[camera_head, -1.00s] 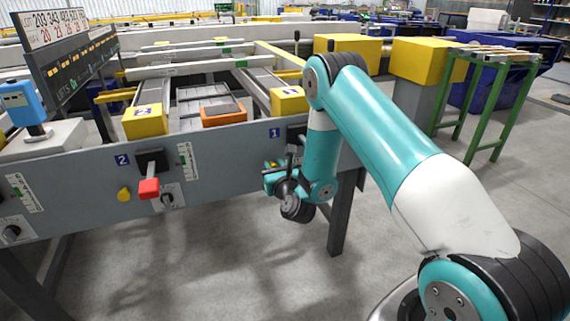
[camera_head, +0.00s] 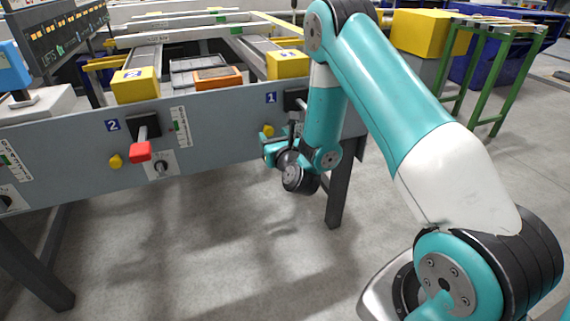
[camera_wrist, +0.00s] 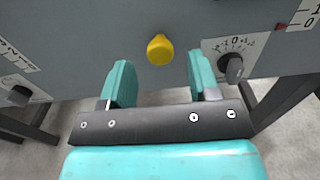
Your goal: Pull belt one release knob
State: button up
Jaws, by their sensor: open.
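The yellow release knob of belt one (camera_head: 268,130) sits on the grey front panel, below and left of the blue "1" label; my gripper partly covers that area. In the wrist view the round yellow knob (camera_wrist: 160,49) is just beyond my open fingertips, roughly centred between them. My gripper (camera_head: 266,150) is close to the panel, slightly below the knob in the head view. Its teal fingers (camera_wrist: 157,82) are apart with nothing between them, and do not touch the knob as far as I can see.
A dial (camera_wrist: 234,67) is right of the knob; another dial (camera_wrist: 18,96) is far left. Belt two has its own yellow knob (camera_head: 116,162) and a red-handled lever (camera_head: 141,151). A dark table leg (camera_head: 337,195) stands below right. Floor below the panel is clear.

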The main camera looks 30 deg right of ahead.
jog(key=s+a+b, duration=0.1)
jog(key=s, duration=0.8)
jog(key=shift+s+a, duration=0.2)
jog(key=shift+a, duration=0.2)
dwell(0.4)
